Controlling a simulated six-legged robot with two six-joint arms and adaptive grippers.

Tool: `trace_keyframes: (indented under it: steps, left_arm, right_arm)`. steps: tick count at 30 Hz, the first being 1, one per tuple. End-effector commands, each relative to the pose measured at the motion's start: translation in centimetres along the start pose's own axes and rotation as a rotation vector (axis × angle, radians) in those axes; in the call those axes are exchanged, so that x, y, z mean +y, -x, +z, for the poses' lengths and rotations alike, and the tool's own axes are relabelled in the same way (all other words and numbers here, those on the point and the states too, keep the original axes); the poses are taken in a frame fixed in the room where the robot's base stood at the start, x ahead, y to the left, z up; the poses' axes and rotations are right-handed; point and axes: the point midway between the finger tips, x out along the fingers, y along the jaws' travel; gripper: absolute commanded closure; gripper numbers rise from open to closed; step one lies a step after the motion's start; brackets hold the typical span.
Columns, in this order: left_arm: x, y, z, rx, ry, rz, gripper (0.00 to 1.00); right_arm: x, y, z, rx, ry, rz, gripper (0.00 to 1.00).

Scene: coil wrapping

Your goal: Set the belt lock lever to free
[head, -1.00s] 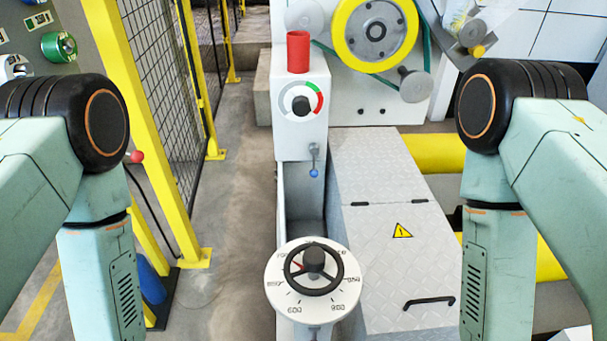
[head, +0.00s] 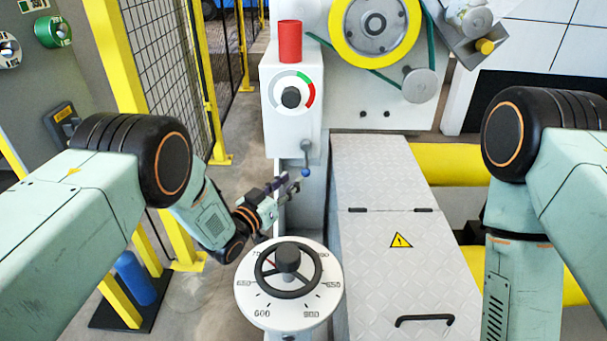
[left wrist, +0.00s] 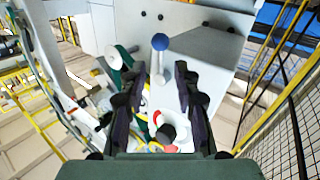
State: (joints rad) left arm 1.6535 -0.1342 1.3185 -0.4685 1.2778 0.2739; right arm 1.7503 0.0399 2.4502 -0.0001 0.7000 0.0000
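The belt lock lever (head: 306,157) is a small grey lever with a blue ball at its lower end, on the front of the white machine post. It hangs roughly straight down. In the left wrist view its blue ball (left wrist: 160,42) and grey shaft (left wrist: 158,66) show between and just beyond the fingers. My left gripper (head: 288,184) is open and empty, just left of and slightly below the ball. Its two dark fingers (left wrist: 160,80) stand apart in the left wrist view. Contact with the lever cannot be told. My right gripper is out of view.
A round dial with a black handwheel (head: 288,264) stands in front, below the left gripper. A gauge with a black knob (head: 291,97) and a red cylinder (head: 290,41) are above the lever. A grey tread-plate cover (head: 385,185) lies right. Yellow fence posts (head: 116,57) stand left.

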Motion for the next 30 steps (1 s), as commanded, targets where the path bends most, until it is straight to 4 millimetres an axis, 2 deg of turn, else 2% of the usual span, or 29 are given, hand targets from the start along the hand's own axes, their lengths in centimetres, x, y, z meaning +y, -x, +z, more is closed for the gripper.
trace_keyframes:
  steps: [6,12,18,25,30]
  left_arm:
    - [-0.1,-3.5,0.3,0.002,-0.001,0.000,0.69]
    - [0.0,-5.7,0.3,0.000,0.000,-0.002,0.69]
    - [0.2,-6.6,0.2,-0.002,0.002,-0.002,0.69]
    - [0.2,-6.7,0.1,-0.003,0.002,-0.002,0.69]
    - [0.2,-6.6,0.1,-0.003,0.002,-0.002,0.83]
  right_arm:
    - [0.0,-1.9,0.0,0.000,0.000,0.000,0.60]
    - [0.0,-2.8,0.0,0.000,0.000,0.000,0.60]
    - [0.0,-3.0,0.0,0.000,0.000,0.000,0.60]
    - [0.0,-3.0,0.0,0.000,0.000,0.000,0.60]
    - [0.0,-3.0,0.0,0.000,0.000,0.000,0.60]
